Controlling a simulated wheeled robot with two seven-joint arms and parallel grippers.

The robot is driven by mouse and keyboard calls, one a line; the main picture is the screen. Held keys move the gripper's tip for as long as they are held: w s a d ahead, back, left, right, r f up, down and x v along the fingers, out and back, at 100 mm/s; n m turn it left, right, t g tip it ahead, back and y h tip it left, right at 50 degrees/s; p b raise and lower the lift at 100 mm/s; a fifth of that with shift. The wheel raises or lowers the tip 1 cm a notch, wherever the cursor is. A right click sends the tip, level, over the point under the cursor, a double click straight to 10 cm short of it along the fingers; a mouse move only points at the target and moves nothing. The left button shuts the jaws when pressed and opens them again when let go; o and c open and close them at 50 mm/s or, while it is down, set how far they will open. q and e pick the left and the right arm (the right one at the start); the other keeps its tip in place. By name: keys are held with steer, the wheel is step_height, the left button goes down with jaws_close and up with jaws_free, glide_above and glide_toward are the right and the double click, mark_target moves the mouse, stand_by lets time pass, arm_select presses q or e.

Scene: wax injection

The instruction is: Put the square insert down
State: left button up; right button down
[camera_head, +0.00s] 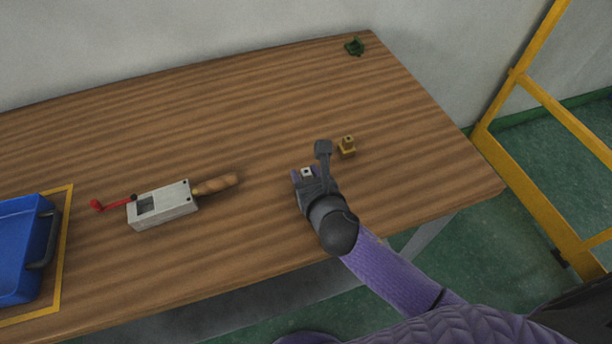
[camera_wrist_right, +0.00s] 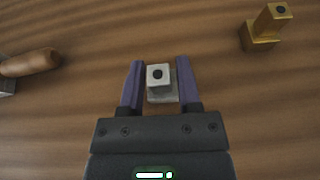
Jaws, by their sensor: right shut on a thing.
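The square insert (camera_wrist_right: 158,77) is a small silver-grey block with a dark round hole in its top and a wider square base. It also shows in the head view (camera_head: 307,171) at the middle right of the wooden table. My right gripper (camera_head: 306,175) is shut on it, with a purple finger on each side in the wrist view. The insert looks upright and low over the table; I cannot tell whether its base touches the wood. My left gripper is not in view.
A gold block (camera_head: 347,146) with a hole stands just right of my right gripper. A grey metal mould (camera_head: 163,206) with red and wooden handles lies to the left. Much of the table (camera_head: 220,110) is clear.

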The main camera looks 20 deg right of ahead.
steer(key=shift+c, duration=1.5)
jaws_free()
steer(key=shift+r, duration=0.1)
steer(key=p+v, duration=0.3)
steer(key=v, duration=0.9)
steer(key=shift+p, duration=0.3)
